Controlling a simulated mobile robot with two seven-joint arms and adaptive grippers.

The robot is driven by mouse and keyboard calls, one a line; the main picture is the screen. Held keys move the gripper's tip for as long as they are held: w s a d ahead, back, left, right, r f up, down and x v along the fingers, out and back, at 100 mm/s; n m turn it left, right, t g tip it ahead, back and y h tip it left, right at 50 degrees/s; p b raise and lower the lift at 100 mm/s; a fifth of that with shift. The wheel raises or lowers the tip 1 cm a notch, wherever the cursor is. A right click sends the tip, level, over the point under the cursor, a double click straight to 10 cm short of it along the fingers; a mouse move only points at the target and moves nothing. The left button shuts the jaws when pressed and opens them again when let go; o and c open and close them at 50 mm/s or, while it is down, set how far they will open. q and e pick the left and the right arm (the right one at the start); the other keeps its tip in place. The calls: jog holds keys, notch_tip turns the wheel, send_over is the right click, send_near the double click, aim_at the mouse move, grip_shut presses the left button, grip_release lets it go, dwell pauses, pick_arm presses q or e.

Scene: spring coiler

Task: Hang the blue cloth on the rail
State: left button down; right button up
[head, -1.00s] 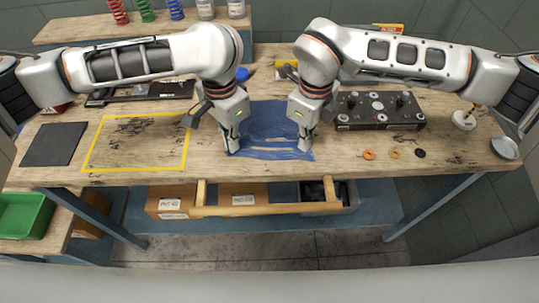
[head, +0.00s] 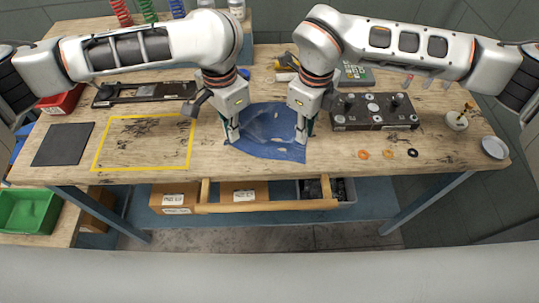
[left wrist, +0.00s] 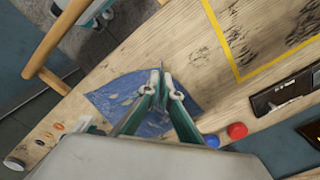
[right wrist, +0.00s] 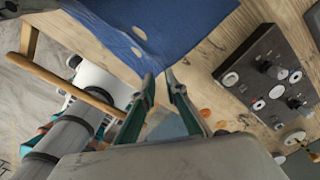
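The blue cloth (head: 268,128) lies between my two grippers near the front edge of the workbench. It looks creased and bowed, with pale patches. My left gripper (head: 232,142) is shut at the cloth's left side; its fingertips meet over the cloth in the left wrist view (left wrist: 160,72). My right gripper (head: 302,136) is at the cloth's right side; in the right wrist view its fingertips are nearly together at the cloth's edge (right wrist: 160,75). The pinched cloth is mostly hidden by the fingers. The wooden rail (head: 270,206) runs below the bench's front edge.
A dark control panel (head: 375,126) stands right of the cloth, with small orange and black rings in front. A yellow-outlined area (head: 100,160) and a dark mat (head: 62,144) are at left. Labelled boxes (head: 240,186) and a grey bin (head: 345,190) are behind the rail.

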aim_at(295, 154)
jog(key=o, duration=0.6)
jog(key=shift+c, duration=0.2)
jog(key=c, duration=0.3)
notch_tip(295, 154, up, 5)
jog(key=s+a+m, duration=0.2)
jog(key=shift+w+f, duration=0.2)
jog(key=shift+f, duration=4.6)
grip_shut()
